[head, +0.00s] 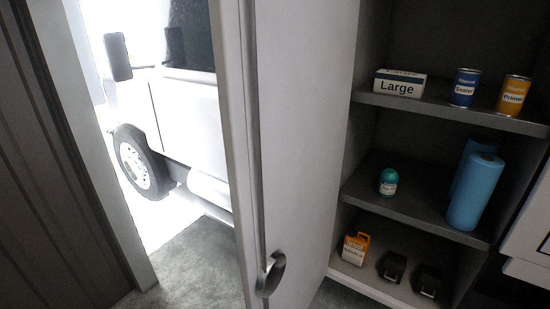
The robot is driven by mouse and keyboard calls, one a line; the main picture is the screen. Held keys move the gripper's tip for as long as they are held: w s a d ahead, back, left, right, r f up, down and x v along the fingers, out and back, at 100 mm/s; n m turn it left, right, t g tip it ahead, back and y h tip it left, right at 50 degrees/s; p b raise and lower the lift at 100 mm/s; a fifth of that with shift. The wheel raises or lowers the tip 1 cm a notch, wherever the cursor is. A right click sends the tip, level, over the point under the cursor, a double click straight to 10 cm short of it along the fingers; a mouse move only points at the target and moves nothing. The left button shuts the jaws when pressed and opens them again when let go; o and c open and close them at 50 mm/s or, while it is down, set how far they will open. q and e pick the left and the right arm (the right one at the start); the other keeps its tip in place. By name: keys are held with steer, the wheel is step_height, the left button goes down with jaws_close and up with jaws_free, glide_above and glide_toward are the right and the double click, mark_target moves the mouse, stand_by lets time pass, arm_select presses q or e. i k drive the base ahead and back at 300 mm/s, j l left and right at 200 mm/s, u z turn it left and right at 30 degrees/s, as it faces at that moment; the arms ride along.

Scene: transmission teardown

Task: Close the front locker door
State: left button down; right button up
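The white locker door (298,120) stands swung open in the middle of the head view, its edge toward me. A curved metal handle (271,274) sits low on the door near its free edge. The open locker (415,215) is to the right of the door, with its grey shelves and contents showing. Neither of my grippers is in the view, and nothing touches the door or handle.
On the shelves are a box marked Large (399,84), two cans (464,88), blue rolls (474,192), a green-capped bottle (388,181), an orange-topped container (355,248) and dark items (392,267). A ribbed dark wall (55,170) is at left. A truck (180,115) stands outside.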

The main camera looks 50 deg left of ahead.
mark_target(284, 69)
steer(key=j, duration=1.1)
steer(key=k+j, duration=0.1)
steer(key=j, duration=0.95)
